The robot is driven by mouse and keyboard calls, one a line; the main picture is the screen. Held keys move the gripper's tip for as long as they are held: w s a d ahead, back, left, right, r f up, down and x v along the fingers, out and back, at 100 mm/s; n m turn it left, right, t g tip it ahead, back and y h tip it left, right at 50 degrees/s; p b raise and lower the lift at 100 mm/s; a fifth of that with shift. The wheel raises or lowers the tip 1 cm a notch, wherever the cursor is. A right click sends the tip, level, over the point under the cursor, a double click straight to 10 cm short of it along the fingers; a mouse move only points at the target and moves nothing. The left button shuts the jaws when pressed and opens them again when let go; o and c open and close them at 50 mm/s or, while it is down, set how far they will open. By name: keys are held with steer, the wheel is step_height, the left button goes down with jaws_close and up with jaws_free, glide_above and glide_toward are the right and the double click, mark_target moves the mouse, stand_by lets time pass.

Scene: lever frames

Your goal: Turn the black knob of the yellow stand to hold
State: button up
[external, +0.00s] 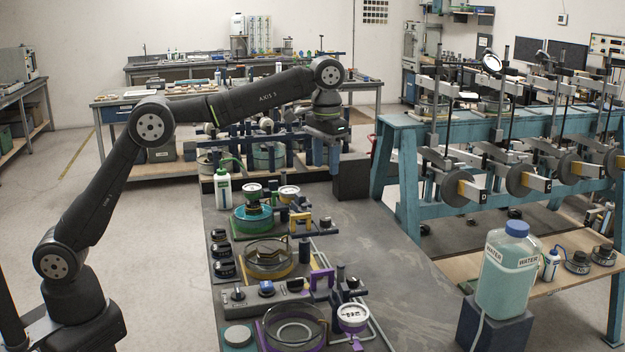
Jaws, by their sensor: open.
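The yellow stand (289,271) is in the middle of the dark bench, with a round glass dish on its yellow base. Several black knobs (222,251) sit in a row along its left side. Their markings are too small to read, so I cannot tell which setting the knob is at. My gripper (325,158) points down above the far part of the bench, beyond the yellow stand and well apart from it. It is open, and I see nothing between its fingers.
A green stand with a teal dish (252,221) is behind the yellow one; a purple stand (321,279) is in front. A white bottle (222,186) stands at the bench's left edge. A water container (505,275) is at the right. The bench's right side is mostly clear.

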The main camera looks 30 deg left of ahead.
mark_target(325, 218)
step_height(325, 218, down, 15)
steer(key=shift+r, duration=0.2)
stand_by(0.3)
steer(key=c, duration=1)
